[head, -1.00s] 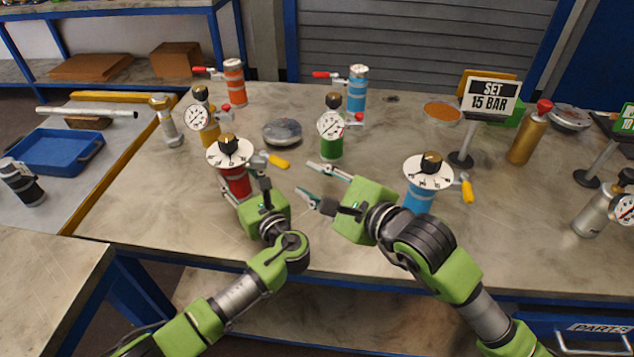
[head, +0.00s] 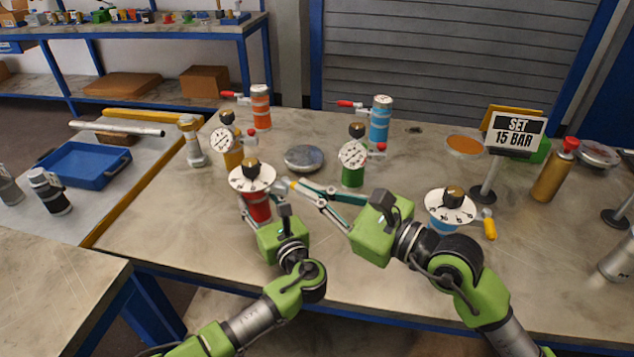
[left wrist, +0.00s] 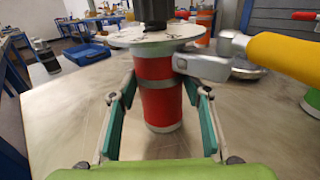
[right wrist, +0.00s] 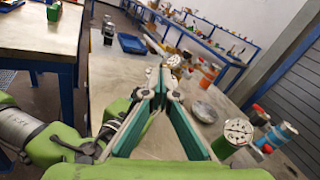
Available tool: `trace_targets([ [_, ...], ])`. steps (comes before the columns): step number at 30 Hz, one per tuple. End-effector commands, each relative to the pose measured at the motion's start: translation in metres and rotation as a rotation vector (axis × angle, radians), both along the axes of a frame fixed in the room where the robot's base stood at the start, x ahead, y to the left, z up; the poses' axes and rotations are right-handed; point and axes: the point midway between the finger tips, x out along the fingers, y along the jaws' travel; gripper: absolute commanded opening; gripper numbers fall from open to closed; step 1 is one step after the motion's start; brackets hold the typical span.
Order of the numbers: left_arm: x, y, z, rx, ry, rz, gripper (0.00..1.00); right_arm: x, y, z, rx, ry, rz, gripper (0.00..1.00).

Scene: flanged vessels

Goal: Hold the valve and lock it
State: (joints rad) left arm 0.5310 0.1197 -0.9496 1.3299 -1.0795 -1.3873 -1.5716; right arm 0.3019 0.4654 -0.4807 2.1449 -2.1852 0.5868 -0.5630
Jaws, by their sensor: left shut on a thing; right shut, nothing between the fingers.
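The red valve (head: 258,207) stands upright on the bench, with a white dial (head: 240,181) and a dark knob on top. My left gripper (left wrist: 166,100) is shut around its red body from the front, below the dial. In the left wrist view, its yellow-handled lever (left wrist: 285,55) sticks out to the right from under the dial. My right gripper (head: 287,185) is shut and empty. Its fingertips are just right of the dial, where they cover most of the lever in the head view; I cannot tell whether they touch it.
A green gauge valve (head: 352,174) and a grey round lid (head: 304,158) stand behind my right fingers. A blue valve (head: 440,222) with a yellow lever stands to the right. The "SET 15 BAR" sign (head: 515,133) is behind it. The bench front is bare.

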Motion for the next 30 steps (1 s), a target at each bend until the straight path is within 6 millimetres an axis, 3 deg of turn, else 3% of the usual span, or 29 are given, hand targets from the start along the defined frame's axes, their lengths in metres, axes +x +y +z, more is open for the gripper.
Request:
trace_targets([
  [8, 0.000, 0.001, 0.000, 0.001, 0.000, 0.002, 0.00, 0.009, -0.010, 0.075, 0.455, 0.185, 0.099, 0.00],
  [18, 0.000, 0.001, 0.000, 0.002, 0.000, 0.002, 0.00, 0.053, -0.070, 0.146, 1.020, 0.465, 0.139, 0.00],
  [24, 0.000, 0.001, 0.000, 0.002, 0.001, 0.002, 0.00, 0.093, -0.117, 0.163, 1.344, 0.658, 0.124, 0.00],
  [30, 0.000, 0.001, 0.000, 0.002, 0.001, 0.002, 0.00, 0.134, -0.159, 0.158, 1.648, 0.878, 0.084, 0.00],
])
